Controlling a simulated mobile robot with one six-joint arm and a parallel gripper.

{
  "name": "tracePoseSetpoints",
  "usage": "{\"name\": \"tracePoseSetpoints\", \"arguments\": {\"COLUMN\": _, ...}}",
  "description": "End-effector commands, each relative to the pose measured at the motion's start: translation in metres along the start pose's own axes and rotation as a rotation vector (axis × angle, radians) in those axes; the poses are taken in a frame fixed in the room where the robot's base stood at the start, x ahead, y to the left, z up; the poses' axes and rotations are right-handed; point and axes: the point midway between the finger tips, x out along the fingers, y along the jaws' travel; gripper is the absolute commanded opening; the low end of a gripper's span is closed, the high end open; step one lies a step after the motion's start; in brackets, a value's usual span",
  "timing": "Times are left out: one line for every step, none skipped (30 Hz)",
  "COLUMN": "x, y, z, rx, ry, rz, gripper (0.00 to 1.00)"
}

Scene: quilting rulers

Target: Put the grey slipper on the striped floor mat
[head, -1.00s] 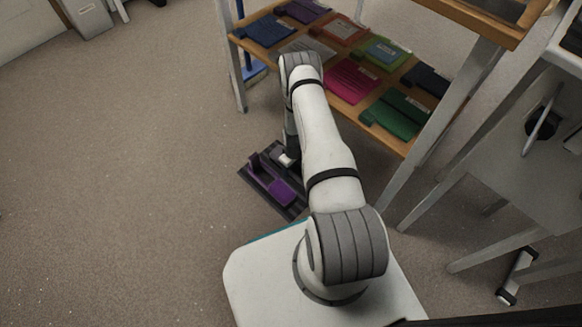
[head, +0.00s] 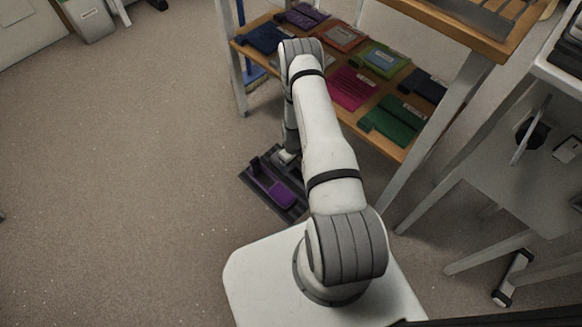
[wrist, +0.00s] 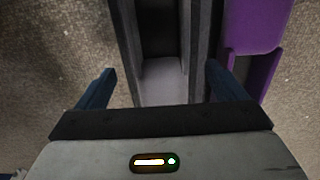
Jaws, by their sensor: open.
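In the wrist view my gripper (wrist: 160,72) is open, with one blue finger on each side of a grey trough-like thing that I take for the grey slipper (wrist: 163,88). It has a pale inner sole and a dark hollow toward the top. I cannot tell whether the fingers touch it.
A wooden shelf (head: 350,118) with several coloured folders stands close behind and right. White legs stand at right. Carpet at left is clear.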

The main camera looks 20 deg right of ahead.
Motion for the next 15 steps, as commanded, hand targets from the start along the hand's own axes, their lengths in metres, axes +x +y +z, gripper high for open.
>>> {"name": "tracePoseSetpoints", "arguments": {"x": -0.016, "y": 0.001, "z": 0.000, "rx": 0.000, "ry": 0.001, "rz": 0.000, "gripper": 0.91}}
{"name": "tracePoseSetpoints", "arguments": {"x": -0.022, "y": 0.001, "z": -0.001, "rx": 0.000, "ry": 0.001, "rz": 0.001, "gripper": 0.91}}
{"name": "tracePoseSetpoints", "arguments": {"x": -0.030, "y": 0.000, "z": 0.000, "rx": 0.000, "ry": 0.000, "rz": 0.000, "gripper": 0.91}}
{"name": "tracePoseSetpoints", "arguments": {"x": -0.035, "y": 0.000, "z": 0.000, "rx": 0.000, "ry": 0.000, "rz": 0.000, "gripper": 0.91}}
{"name": "tracePoseSetpoints", "arguments": {"x": -0.039, "y": 0.000, "z": 0.000, "rx": 0.001, "ry": 0.000, "rz": 0.000, "gripper": 0.91}}
{"name": "tracePoseSetpoints", "arguments": {"x": -0.044, "y": 0.001, "z": 0.000, "rx": 0.001, "ry": 0.000, "rz": 0.000, "gripper": 0.91}}
{"name": "tracePoseSetpoints", "arguments": {"x": -0.048, "y": 0.000, "z": 0.000, "rx": 0.001, "ry": 0.000, "rz": 0.000, "gripper": 0.91}}
{"name": "tracePoseSetpoints", "arguments": {"x": -0.050, "y": 0.000, "z": 0.000, "rx": 0.001, "ry": -0.001, "rz": -0.001, "gripper": 0.91}}
{"name": "tracePoseSetpoints", "arguments": {"x": -0.053, "y": 0.000, "z": 0.000, "rx": 0.001, "ry": -0.001, "rz": -0.001, "gripper": 0.91}}
{"name": "tracePoseSetpoints", "arguments": {"x": -0.055, "y": 0.000, "z": 0.000, "rx": 0.001, "ry": -0.001, "rz": -0.001, "gripper": 0.91}}
{"name": "tracePoseSetpoints", "arguments": {"x": -0.057, "y": 0.000, "z": 0.000, "rx": 0.001, "ry": 0.000, "rz": -0.001, "gripper": 0.91}}
{"name": "tracePoseSetpoints", "arguments": {"x": -0.058, "y": 0.001, "z": 0.000, "rx": 0.001, "ry": 0.000, "rz": -0.001, "gripper": 0.91}}
{"name": "tracePoseSetpoints", "arguments": {"x": -0.059, "y": 0.001, "z": 0.000, "rx": 0.001, "ry": 0.000, "rz": -0.001, "gripper": 0.91}}
{"name": "tracePoseSetpoints", "arguments": {"x": -0.059, "y": 0.000, "z": 0.000, "rx": 0.001, "ry": -0.001, "rz": -0.001, "gripper": 0.91}}
{"name": "tracePoseSetpoints", "arguments": {"x": -0.059, "y": 0.000, "z": 0.001, "rx": 0.001, "ry": -0.001, "rz": -0.001, "gripper": 0.91}}
